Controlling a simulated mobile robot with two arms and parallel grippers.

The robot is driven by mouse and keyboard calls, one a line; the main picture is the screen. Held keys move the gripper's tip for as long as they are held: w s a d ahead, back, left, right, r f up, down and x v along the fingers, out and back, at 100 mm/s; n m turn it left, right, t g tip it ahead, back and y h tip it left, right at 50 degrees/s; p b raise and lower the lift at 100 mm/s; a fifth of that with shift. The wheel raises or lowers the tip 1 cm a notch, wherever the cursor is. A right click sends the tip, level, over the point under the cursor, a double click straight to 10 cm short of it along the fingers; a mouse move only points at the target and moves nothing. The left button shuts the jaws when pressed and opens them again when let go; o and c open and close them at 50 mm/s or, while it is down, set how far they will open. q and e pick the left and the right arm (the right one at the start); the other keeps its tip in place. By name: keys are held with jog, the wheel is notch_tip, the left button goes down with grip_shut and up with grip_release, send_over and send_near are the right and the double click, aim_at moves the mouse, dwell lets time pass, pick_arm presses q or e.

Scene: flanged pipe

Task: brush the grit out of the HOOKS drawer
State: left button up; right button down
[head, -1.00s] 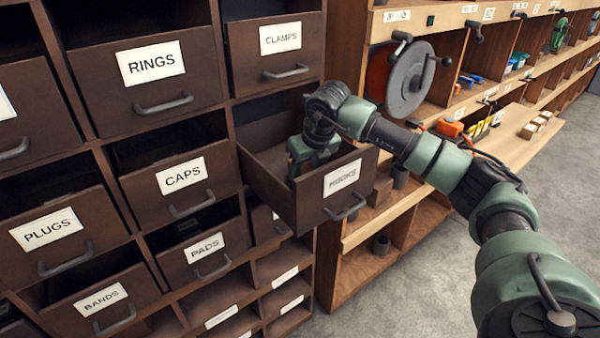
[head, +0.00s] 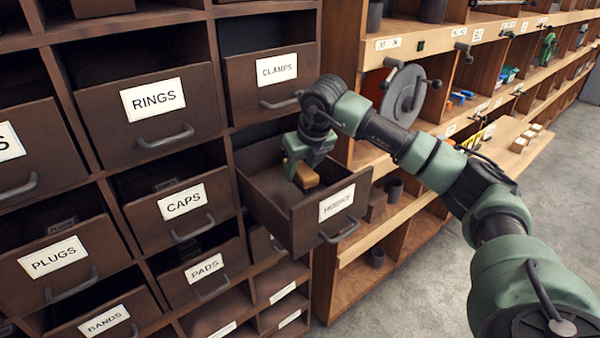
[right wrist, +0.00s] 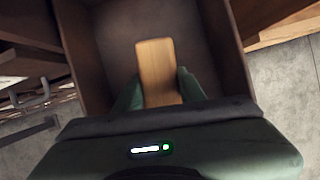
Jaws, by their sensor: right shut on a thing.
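The HOOKS drawer (head: 330,207) is pulled out of the dark cabinet, its label on the front. My right gripper (head: 302,176) is over the drawer's inside, shut on a tan wooden block, the brush (head: 306,178). In the right wrist view the brush (right wrist: 157,70) sits between the two green fingers, with the drawer's inside (right wrist: 110,35) beneath and around it. The brush's bristles are hidden. I cannot make out grit on the drawer floor. My left gripper is not in view.
The CLAMPS drawer (head: 270,85) is just above, and the CAPS drawer (head: 182,208) and RINGS drawer (head: 155,108) are to the left. A wooden shelf unit (head: 350,285) with a grey reel (head: 404,95) stands right. Grey floor (head: 430,285) is clear.

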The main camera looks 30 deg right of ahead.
jog(key=shift+r+p, duration=2.2)
jog(key=shift+r, duration=1.6)
jog(key=shift+f, duration=0.15)
